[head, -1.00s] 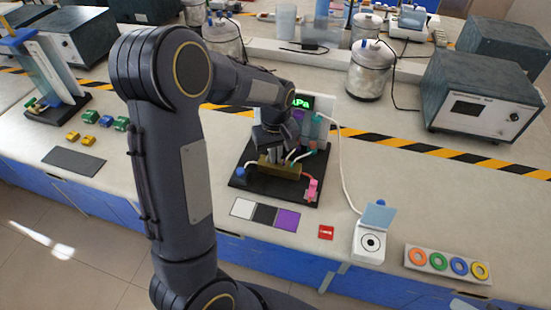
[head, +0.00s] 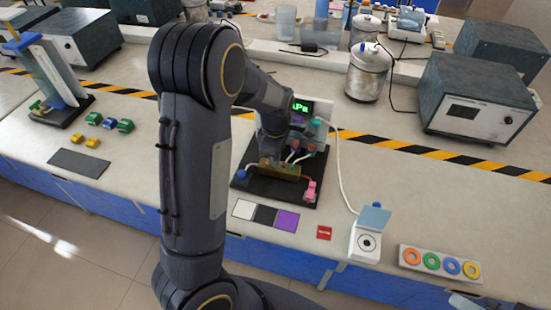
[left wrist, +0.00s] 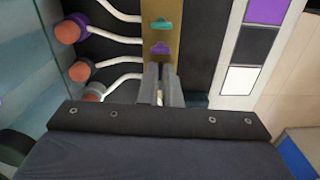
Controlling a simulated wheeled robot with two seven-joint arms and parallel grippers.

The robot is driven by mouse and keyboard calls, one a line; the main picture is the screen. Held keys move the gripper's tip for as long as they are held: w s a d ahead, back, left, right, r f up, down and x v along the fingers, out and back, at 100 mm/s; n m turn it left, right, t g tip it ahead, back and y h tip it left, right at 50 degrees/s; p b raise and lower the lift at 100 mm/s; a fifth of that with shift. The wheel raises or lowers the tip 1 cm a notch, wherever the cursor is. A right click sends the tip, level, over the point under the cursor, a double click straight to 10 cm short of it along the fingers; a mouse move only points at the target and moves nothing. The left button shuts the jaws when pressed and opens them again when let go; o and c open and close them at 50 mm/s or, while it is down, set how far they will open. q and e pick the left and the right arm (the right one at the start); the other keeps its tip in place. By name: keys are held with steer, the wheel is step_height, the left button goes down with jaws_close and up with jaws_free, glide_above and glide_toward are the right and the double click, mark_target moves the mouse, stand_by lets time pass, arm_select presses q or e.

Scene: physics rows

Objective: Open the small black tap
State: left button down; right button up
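The brass manifold (head: 285,170) lies on a black board (head: 255,190) in the head view. In the left wrist view the brass bar (left wrist: 160,12) carries a teal tap (left wrist: 161,25) and a purple tap (left wrist: 160,48). I cannot make out the small black tap; my fingers cover that part of the bar. My left gripper (head: 268,158) is down at the manifold. In the left wrist view its fingers (left wrist: 161,85) are close together over the bar, with a narrow gap. Whether they hold anything is unclear. A cut-off grey part at the head view's bottom right may be my right gripper (head: 470,302).
A green-lit display (head: 301,106) stands behind the board. White tubes run from the bar to red-capped fittings (left wrist: 78,71).

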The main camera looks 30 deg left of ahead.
arm_select(q)
steer(key=c, duration=1.9)
jaws_free()
steer(key=shift+b, duration=0.35)
steer(key=shift+c, duration=0.2)
arm_select(e)
steer(key=shift+r, duration=0.1)
arm_select(q)
steer(key=shift+r, duration=0.1)
arm_select(e)
steer(key=shift+r, duration=0.1)
